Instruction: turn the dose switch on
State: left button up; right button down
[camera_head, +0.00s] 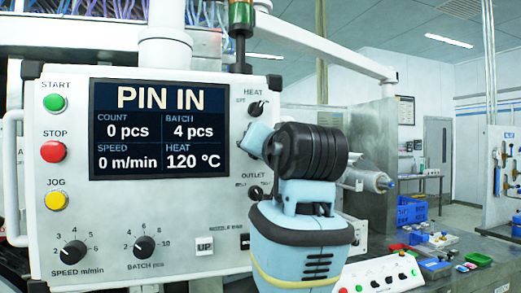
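The white control panel (80,215) fills the left and middle of the head view. Its screen (145,128) reads PIN IN, count 0 pcs, batch 4 pcs, speed 0 m/min and heat 120 °C. I can read no dose label. The strip between the HEAT switch (257,108) and the OUTLET switch (256,191) is largely covered by my arm, which seems to be the right one. The pale blue end of my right gripper (257,138) is close to the panel there. Its fingertips and any contact are not clear. My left gripper is out of view.
Green START (54,102), red STOP (53,151) and yellow JOG (55,201) buttons line the panel's left side. SPEED (74,253) and BATCH (145,249) knobs sit below the screen. A small button box (380,277) and blue bins (411,210) stand at right.

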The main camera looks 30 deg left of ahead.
dwell(0.4)
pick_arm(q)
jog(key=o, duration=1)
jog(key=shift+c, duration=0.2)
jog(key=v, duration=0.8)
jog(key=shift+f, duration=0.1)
